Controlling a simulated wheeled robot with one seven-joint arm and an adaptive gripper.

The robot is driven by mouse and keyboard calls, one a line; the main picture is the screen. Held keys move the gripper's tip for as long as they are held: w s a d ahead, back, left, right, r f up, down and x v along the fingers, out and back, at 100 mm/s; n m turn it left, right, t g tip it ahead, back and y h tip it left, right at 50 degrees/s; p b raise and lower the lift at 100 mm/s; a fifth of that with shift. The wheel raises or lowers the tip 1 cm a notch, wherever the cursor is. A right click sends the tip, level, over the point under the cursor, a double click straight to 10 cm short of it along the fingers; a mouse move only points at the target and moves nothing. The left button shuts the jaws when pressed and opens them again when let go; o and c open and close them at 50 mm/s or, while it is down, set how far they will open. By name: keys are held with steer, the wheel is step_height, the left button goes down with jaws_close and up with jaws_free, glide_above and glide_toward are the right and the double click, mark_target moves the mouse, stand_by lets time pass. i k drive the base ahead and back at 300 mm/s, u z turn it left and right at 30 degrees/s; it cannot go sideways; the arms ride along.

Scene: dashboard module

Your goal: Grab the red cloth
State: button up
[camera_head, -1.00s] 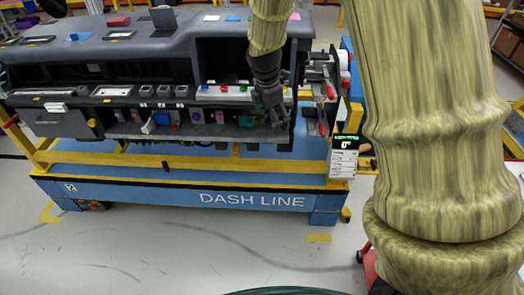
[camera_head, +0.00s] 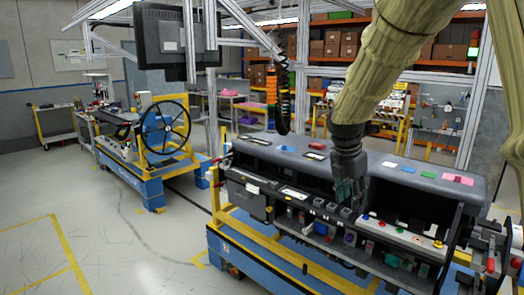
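I cannot clearly make out a red cloth. A flat pink piece with a darker red middle (camera_head: 458,179) lies at the right end of the dashboard's top, and a small red item (camera_head: 287,149) lies farther left on that top. My gripper (camera_head: 350,195) hangs pointing down at the front edge of the dashboard module (camera_head: 415,190), between these two items and apart from both. Its fingers are dark and small, so their opening is unclear. I see nothing held in it.
Blue, green and white flat pieces (camera_head: 390,164) lie on the top, left of the pink piece. The open front holds knobs and coloured parts. A blue cart with a black wheel (camera_head: 165,130) stands at the left. A monitor (camera_head: 165,42) hangs above. The left floor is clear.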

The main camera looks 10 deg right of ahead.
mark_target(318, 146)
steer(key=z, duration=1.2)
steer(key=i, duration=2.15)
steer(key=u, duration=1.1)
steer(key=i, duration=0.5)
steer(key=u, duration=0.5)
